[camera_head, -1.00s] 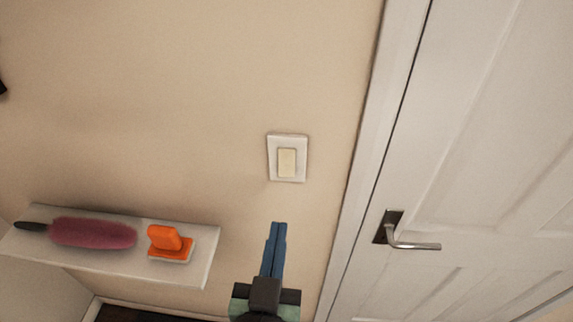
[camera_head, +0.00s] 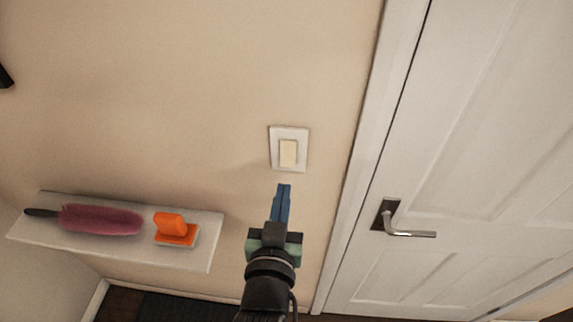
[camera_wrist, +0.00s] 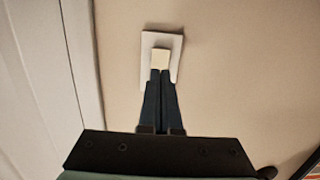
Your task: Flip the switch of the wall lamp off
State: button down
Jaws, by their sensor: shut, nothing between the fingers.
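The wall switch is a cream rocker (camera_head: 288,153) in a white plate (camera_head: 275,141) on the beige wall, left of the door frame. My gripper (camera_head: 284,187) is shut and empty, its blue fingers together and pointing up toward the switch. In the head view the fingertips show just below the plate. In the wrist view the rocker (camera_wrist: 160,58) is right at the tips of my gripper (camera_wrist: 160,72), and the fingers cover the lower part of the plate (camera_wrist: 175,45). I cannot tell whether the tips touch it. The lamp itself is not in view.
A white door with a metal handle (camera_head: 405,233) stands to the right, behind its white frame (camera_head: 362,150). A white shelf (camera_head: 205,250) at lower left holds a pink duster (camera_head: 100,219) and an orange brush-like item (camera_head: 172,226). The wall around the switch is clear.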

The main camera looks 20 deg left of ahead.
aim_at(288, 163)
jog(key=p+x, duration=0.2)
jog(key=x, duration=0.4)
jog(key=shift+w, duration=0.25)
jog(key=shift+f, duration=0.15)
jog(key=shift+w+a+f+b, duration=0.15)
jog(key=shift+f+b, duration=0.2)
jog(key=shift+b, duration=0.9)
jog(key=shift+r+p, duration=0.4)
jog(key=shift+p, duration=0.05)
jog(key=shift+f, duration=0.1)
